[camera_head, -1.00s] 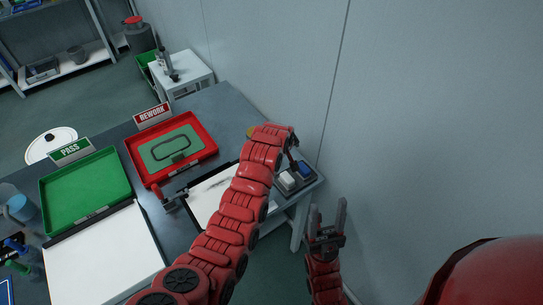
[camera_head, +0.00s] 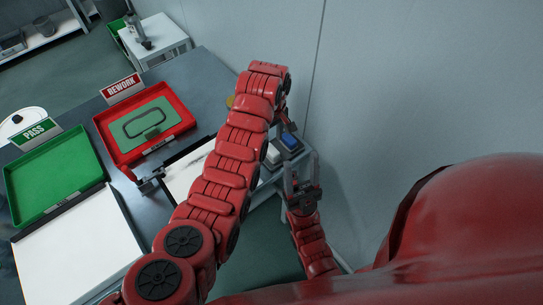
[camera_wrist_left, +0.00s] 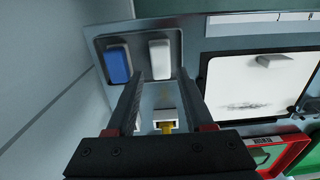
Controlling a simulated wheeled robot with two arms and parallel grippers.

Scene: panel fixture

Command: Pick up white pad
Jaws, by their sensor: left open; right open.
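The white pad (camera_wrist_left: 160,58) lies on a grey tray (camera_wrist_left: 92,38) beside a blue pad (camera_wrist_left: 117,65), which is to its left in the left wrist view. The white pad also shows in the head view (camera_head: 272,154), left of the blue pad (camera_head: 291,142). My left gripper (camera_wrist_left: 162,76) is open, its fingertips either side of the white pad's near end in the wrist view. I cannot tell its height above the pad. In the head view its fingers (camera_head: 288,124) are partly hidden by the arm. My right gripper (camera_head: 299,160) is open and empty near the table's corner.
A small white block with a yellow part (camera_wrist_left: 166,118) lies between the left fingers' bases in view. A smudged white panel (camera_wrist_left: 240,95) is beside the tray. A red REWORK tray (camera_head: 181,103) and green PASS tray (camera_head: 88,160) stand farther left. The wall is close on the right.

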